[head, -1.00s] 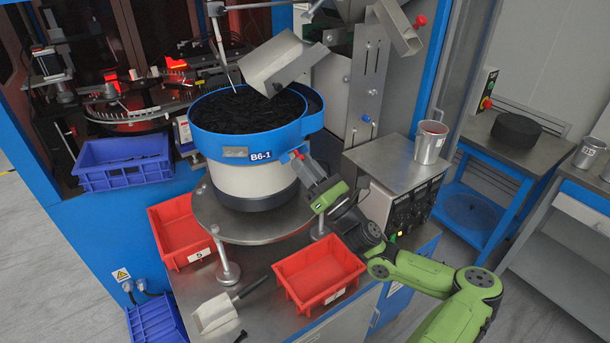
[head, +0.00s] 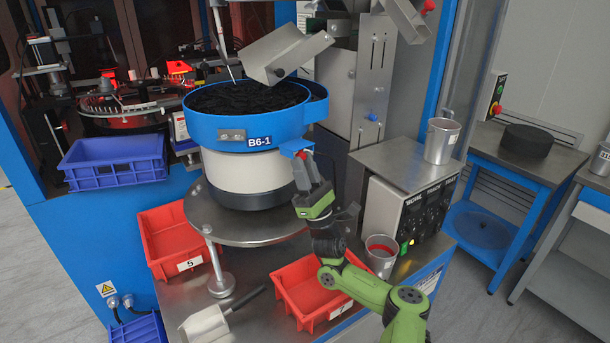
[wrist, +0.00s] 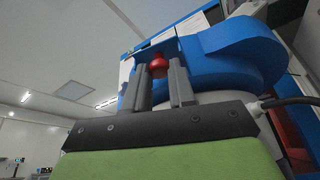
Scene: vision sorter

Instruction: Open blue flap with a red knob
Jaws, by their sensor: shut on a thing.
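The blue flap (head: 295,147) is a small plate at the lower right side of the blue bowl feeder (head: 240,128), marked B6-1. Its red knob shows in the wrist view (wrist: 158,66), between the two grey fingers. My gripper (head: 306,158) comes up from below and is shut on the red knob. In the wrist view, the fingers (wrist: 160,85) stand on either side of the knob, with blue surfaces behind. The fingers hide part of the flap and knob, and I cannot tell how far the flap is swung.
A control box (head: 402,203) stands right of my arm, with a metal cup (head: 441,140) on top and another metal cup (head: 381,254) in front. Red bins (head: 310,297) and a scoop (head: 207,324) lie below. A steel chute (head: 285,55) hangs over the bowl.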

